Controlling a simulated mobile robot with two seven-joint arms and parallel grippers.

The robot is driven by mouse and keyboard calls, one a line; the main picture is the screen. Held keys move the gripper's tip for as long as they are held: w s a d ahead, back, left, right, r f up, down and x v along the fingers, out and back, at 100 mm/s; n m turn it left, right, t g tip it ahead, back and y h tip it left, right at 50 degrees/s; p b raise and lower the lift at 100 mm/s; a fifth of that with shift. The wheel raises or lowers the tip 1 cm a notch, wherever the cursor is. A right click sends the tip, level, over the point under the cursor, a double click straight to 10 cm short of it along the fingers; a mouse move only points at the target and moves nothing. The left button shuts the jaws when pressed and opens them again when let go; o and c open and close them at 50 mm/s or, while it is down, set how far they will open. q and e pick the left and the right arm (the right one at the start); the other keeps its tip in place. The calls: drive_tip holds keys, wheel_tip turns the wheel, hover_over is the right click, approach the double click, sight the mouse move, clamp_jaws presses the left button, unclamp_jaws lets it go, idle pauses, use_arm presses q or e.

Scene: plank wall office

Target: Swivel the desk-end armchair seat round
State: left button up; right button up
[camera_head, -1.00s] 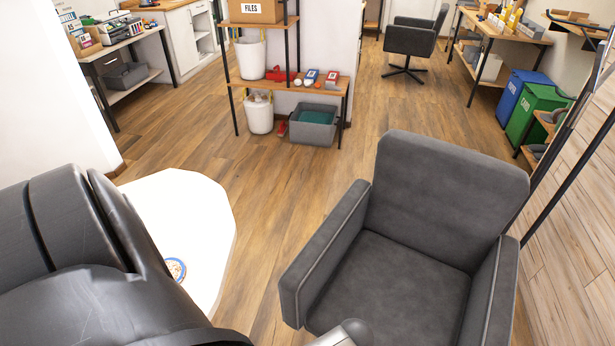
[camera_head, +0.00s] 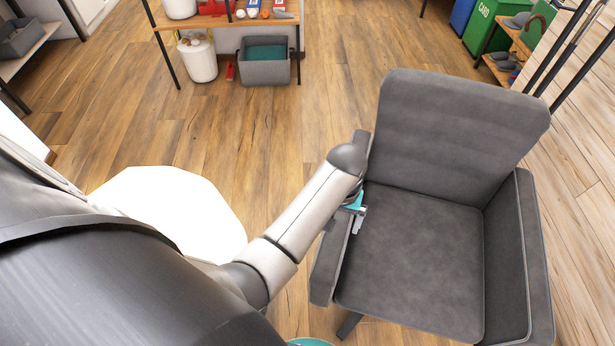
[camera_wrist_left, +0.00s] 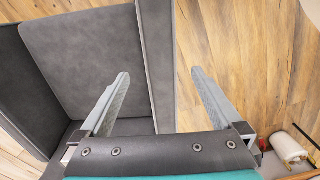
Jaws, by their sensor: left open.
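The dark grey armchair (camera_head: 420,250) stands right of centre in the head view, its backrest at the far side and its seat towards me. My left gripper (camera_head: 356,214) is at its left armrest (camera_head: 328,262); my own forearm hides part of that armrest. In the left wrist view my left gripper (camera_wrist_left: 160,98) is open, one finger over the seat side and the other over the floor side. The armrest (camera_wrist_left: 157,60) runs between the fingers, with gaps visible, so they are not closed on it. The right gripper is not in view.
A white rounded tabletop (camera_head: 175,205) lies left of the chair, under my left arm. A shelf unit (camera_head: 225,22) with a grey bin (camera_head: 265,70) and a white tub (camera_head: 198,60) stands behind. A plank wall (camera_head: 590,150) is at the right. Wooden floor is clear between.

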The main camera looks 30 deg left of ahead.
use_arm(q)
drive_tip(key=b, duration=0.3)
hover_over(333, 244)
wheel_tip(333, 244, down, 6)
drive_tip(key=shift+f, duration=0.25)
wheel_tip(333, 244, down, 7)
drive_tip(key=b, duration=0.3)
drive_tip(key=shift+f+b, duration=0.2)
drive_tip(key=shift+b, duration=0.15)
drive_tip(key=shift+a+f+b, duration=0.1)
drive_tip(key=shift+f+b, duration=0.2)
drive_tip(key=shift+f, duration=0.35)
drive_tip(key=shift+c, duration=1.4)
drive_tip(key=c, duration=0.6)
clamp_jaws()
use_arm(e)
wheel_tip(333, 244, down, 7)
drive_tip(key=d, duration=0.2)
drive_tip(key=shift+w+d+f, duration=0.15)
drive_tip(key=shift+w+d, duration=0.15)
